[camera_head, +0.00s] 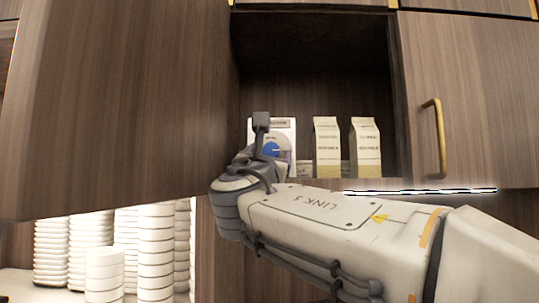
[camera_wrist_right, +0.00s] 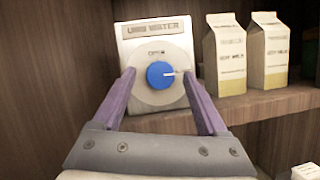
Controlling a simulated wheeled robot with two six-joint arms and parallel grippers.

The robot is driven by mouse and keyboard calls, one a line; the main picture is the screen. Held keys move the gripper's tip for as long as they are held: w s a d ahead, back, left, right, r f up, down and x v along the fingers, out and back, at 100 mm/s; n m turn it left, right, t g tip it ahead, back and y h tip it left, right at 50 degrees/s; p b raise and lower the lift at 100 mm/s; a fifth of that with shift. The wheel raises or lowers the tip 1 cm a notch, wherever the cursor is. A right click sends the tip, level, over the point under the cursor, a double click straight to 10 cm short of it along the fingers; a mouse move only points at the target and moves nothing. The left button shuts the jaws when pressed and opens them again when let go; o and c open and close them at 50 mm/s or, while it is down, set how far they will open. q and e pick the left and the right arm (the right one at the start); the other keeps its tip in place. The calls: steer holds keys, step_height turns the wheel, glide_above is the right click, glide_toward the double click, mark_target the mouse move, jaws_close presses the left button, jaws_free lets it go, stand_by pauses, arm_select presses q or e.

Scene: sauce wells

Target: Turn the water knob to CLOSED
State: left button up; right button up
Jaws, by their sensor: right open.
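The water panel (camera_wrist_right: 130,45) is a white plate marked "WATER" inside the open cupboard; it also shows in the head view (camera_head: 285,126). On its pale round dial sits the blue water knob (camera_wrist_right: 160,76), partly visible in the head view (camera_head: 271,149). The knob's white pointer points right, while the small lettering above the knob is too blurred to read surely. My right gripper (camera_wrist_right: 158,72) is open, with one purple finger on each side of the knob in the wrist view. Contact cannot be told. My left gripper is not in view.
Two soy milk cartons (camera_head: 327,147) (camera_head: 366,147) stand right of the panel on the cupboard shelf (camera_wrist_right: 270,102). An open cupboard door (camera_head: 120,100) fills the left, and a door with a brass handle (camera_head: 439,138) is at right. Stacked white dishes (camera_head: 156,250) are below left.

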steer(key=b+v, duration=0.4)
steer(key=v, duration=0.6)
steer(key=shift+b, duration=0.3)
steer(key=shift+s, duration=0.1)
